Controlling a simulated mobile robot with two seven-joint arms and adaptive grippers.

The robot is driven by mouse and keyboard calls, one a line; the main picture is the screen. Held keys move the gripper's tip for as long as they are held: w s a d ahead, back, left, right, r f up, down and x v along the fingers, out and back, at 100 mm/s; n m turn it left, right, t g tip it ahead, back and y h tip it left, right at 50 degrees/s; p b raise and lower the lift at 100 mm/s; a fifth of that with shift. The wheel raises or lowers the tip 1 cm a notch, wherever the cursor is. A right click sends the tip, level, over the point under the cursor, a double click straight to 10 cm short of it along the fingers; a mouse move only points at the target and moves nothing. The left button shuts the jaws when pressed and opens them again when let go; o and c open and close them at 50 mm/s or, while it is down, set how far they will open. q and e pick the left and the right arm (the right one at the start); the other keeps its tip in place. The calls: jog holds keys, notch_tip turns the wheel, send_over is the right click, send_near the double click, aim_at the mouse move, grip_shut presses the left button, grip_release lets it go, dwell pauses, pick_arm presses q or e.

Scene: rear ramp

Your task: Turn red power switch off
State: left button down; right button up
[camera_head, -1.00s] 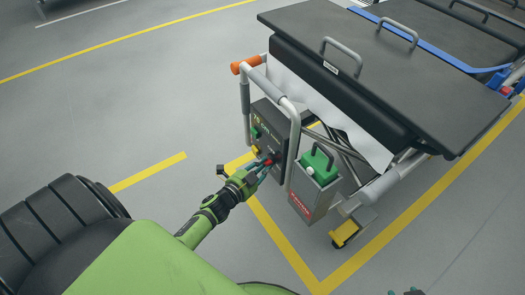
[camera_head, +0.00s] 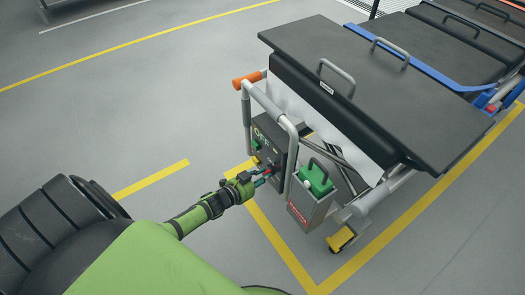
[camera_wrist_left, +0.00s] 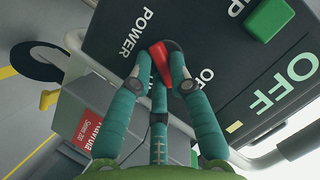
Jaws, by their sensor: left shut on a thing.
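The red power switch (camera_wrist_left: 158,57) sits on a dark control box (camera_head: 291,139) at the end of the ramp. In the left wrist view, it lies between my left gripper's teal fingertips (camera_wrist_left: 158,77), which are shut on it. The word POWER is printed beside the switch, and other lettering near it is partly covered by a finger. Large pale letters reading OFF (camera_wrist_left: 283,84) show on the panel's right side. In the head view, my left gripper (camera_head: 266,176) reaches the box's lower front, and the switch is mostly hidden. My right gripper is out of view.
A green button (camera_wrist_left: 270,18) is on the same panel. A grey tube frame with an orange grip (camera_head: 249,79) surrounds the box. Dark ramp plates (camera_head: 400,110) lie behind. Floor to the left is open.

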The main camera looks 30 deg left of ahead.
pick_arm(q)
jog(key=shift+w+a+r+n+g+h+p, duration=0.15)
jog(key=shift+n+g+h, duration=0.15)
jog(key=shift+n, duration=0.35)
jog(key=shift+a+n+g+h+p, duration=0.1)
jog(key=shift+n+g+h, duration=0.05)
jog(key=shift+n+h, duration=0.4)
jog(key=shift+w+a+r+n+g+h+p, duration=0.15)
jog(key=shift+n+g+h, duration=0.1)
jog(key=shift+n, duration=0.45)
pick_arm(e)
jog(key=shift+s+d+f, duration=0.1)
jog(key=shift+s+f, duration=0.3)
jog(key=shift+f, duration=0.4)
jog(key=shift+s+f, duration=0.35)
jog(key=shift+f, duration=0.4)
pick_arm(q)
jog(key=shift+s, duration=0.1)
jog(key=shift+f, duration=0.1)
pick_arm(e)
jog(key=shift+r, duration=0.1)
pick_arm(q)
jog(key=c, duration=1.1)
grip_release()
jog(key=shift+d, duration=0.15)
jog(key=shift+c, duration=0.2)
jog(key=shift+s, duration=0.1)
jog(key=v, duration=1.2)
